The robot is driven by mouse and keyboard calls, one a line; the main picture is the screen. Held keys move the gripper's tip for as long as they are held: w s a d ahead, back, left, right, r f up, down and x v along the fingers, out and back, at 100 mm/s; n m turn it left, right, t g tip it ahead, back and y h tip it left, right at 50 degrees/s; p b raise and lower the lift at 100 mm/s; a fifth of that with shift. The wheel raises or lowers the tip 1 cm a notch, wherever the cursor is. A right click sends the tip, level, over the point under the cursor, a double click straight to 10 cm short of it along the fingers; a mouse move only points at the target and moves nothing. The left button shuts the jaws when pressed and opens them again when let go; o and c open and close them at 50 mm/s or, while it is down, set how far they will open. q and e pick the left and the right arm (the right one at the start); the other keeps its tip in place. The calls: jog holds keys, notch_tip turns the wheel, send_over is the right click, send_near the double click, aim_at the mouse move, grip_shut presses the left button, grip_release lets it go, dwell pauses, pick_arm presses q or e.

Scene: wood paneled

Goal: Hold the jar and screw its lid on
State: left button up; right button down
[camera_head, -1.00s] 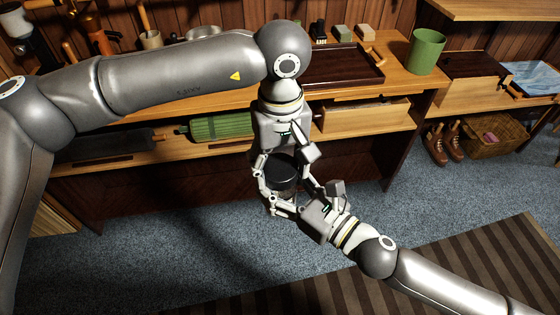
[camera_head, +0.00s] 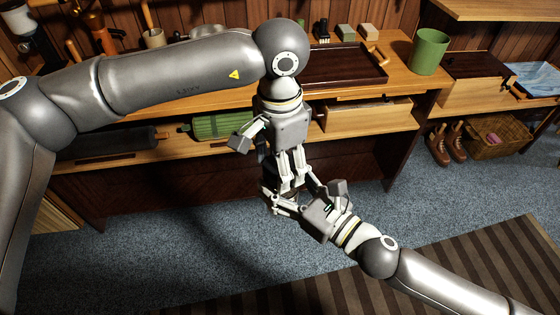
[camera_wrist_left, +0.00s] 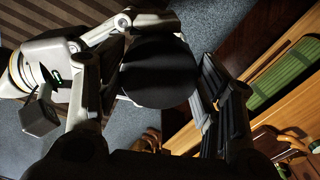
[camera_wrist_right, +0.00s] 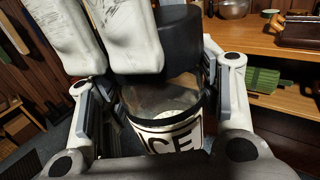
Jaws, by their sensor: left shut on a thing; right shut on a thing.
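The jar (camera_wrist_right: 165,135), clear with a white label reading "ICE", stands between the fingers of my right gripper (camera_head: 284,199), which is shut on its sides. The black round lid (camera_wrist_right: 180,40) sits on the jar's mouth; I cannot tell how tightly. My left gripper (camera_head: 284,183) comes down from above and is shut on the lid, which also shows between its fingers in the left wrist view (camera_wrist_left: 160,72). In the head view the left gripper's fingers hide most of the jar and lid.
A wooden workbench (camera_head: 405,85) lies behind the grippers, with a dark tray (camera_head: 340,66) and a green cup (camera_head: 429,51) on it. A green roll (camera_head: 222,126) lies on the lower shelf. The jar is held in front of the bench, above blue carpet (camera_head: 215,225).

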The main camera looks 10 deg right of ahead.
pick_arm(q)
jog(key=shift+w+m, duration=0.1)
jog(key=shift+m, duration=0.3)
jog(key=o, duration=0.8)
jog(key=shift+c, duration=0.2)
jog(key=shift+r, duration=2.3)
jog(key=shift+c, duration=0.4)
